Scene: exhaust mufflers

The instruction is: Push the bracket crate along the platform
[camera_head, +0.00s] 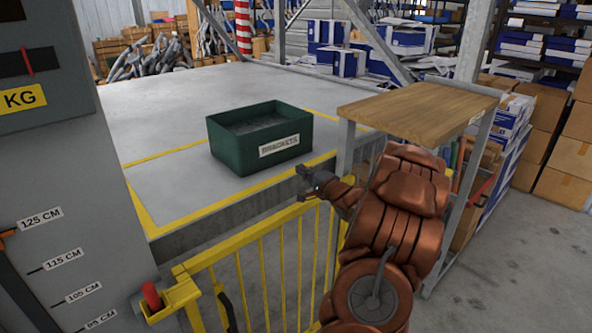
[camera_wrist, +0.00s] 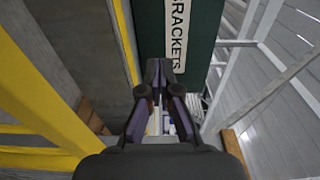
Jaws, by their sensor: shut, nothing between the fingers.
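The bracket crate (camera_head: 228,155) is a dark green open box with a white "BRACKETS" label on its front. It sits flat on the grey platform (camera_head: 170,100), near the yellow line along its front edge. Its inside looks grey and the contents are unclear. My gripper (camera_head: 304,176) is shut and empty at the platform's front edge, just off the crate's near right corner; a gap shows between them in the head view. In the wrist view, my gripper (camera_wrist: 160,68) points toward the labelled side of the crate (camera_wrist: 205,30).
A yellow barred gate (camera_head: 262,250) stands below the platform's front edge. A wooden-topped table (camera_head: 420,110) stands close to the right of the crate and behind my arm. A grey height-marked post (camera_head: 60,200) is at left. The platform is clear left of and behind the crate.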

